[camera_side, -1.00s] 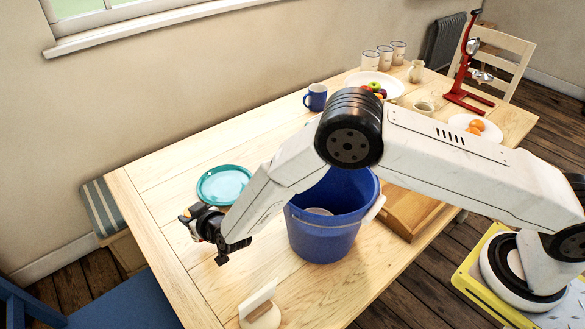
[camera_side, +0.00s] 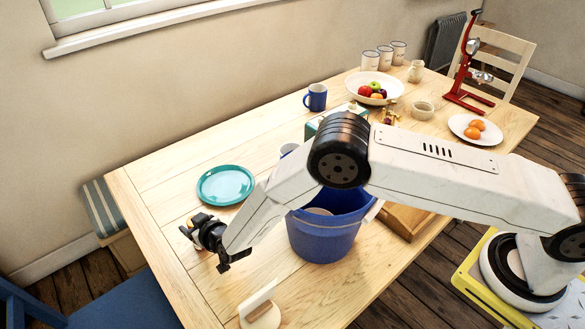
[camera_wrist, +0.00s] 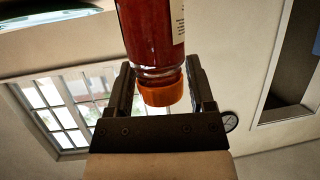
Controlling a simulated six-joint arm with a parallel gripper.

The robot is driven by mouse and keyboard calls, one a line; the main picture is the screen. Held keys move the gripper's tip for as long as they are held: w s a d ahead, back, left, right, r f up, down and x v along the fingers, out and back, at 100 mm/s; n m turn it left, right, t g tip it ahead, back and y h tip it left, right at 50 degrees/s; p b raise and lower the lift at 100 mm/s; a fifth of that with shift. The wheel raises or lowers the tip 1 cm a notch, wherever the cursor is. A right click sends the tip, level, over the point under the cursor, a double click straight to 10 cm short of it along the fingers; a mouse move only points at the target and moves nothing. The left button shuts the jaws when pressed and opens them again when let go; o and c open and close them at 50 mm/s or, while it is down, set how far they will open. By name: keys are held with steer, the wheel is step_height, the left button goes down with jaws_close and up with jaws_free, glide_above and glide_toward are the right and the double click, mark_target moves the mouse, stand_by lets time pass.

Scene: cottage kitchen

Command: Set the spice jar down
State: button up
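The spice jar (camera_wrist: 154,35) has red contents, a pale label and an orange cap. In the wrist view it is between the two fingers of my gripper (camera_wrist: 161,85), which sit close against its sides near the cap; its far end is cut off by the frame. In the side view my gripper (camera_side: 198,232) is low over the near-left part of the wooden table (camera_side: 160,205), left of the blue bucket. The jar is mostly hidden there, and I cannot tell whether it touches the table.
A teal plate (camera_side: 225,184) lies just behind my gripper. The blue bucket (camera_side: 322,238) stands to its right under my arm. A pale upright holder (camera_side: 262,312) is at the front edge. A mug (camera_side: 315,97), fruit bowl (camera_side: 350,82) and red press (camera_side: 462,92) stand farther back.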

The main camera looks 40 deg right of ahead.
steer(key=shift+o, duration=0.7)
steer(key=shift+r, duration=0.15)
steer(key=shift+s, duration=0.1)
steer(key=v, duration=0.7)
steer(key=shift+s, duration=0.15)
steer(key=shift+r, duration=0.1)
